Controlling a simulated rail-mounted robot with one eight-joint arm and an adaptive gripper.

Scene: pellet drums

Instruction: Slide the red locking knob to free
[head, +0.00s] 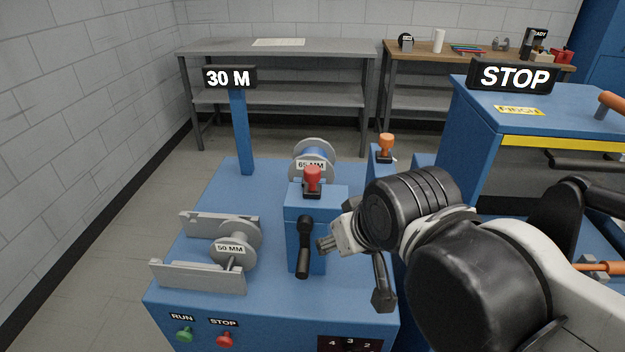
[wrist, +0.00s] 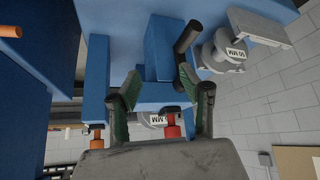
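The red locking knob (head: 313,177) sits on a dark base on top of a blue post (head: 306,247). A black lever (head: 304,245) hangs on the post's front. In the wrist view, which is turned over, the red knob (wrist: 171,130) shows beyond my gripper. My gripper (wrist: 161,80) is open and empty, with green pads on the inner faces of its two fingers. In the head view it is right of the black lever and below the red knob, apart from the knob. My arm hides part of the machine to the right.
A spool marked 65 MM (head: 315,148) stands behind the post, and a 50 MM spool (head: 236,245) sits left. An orange knob (head: 386,145) stands right. Signs read 30 M (head: 229,78) and STOP (head: 514,77). Green (head: 184,335) and red (head: 225,339) buttons are on the front.

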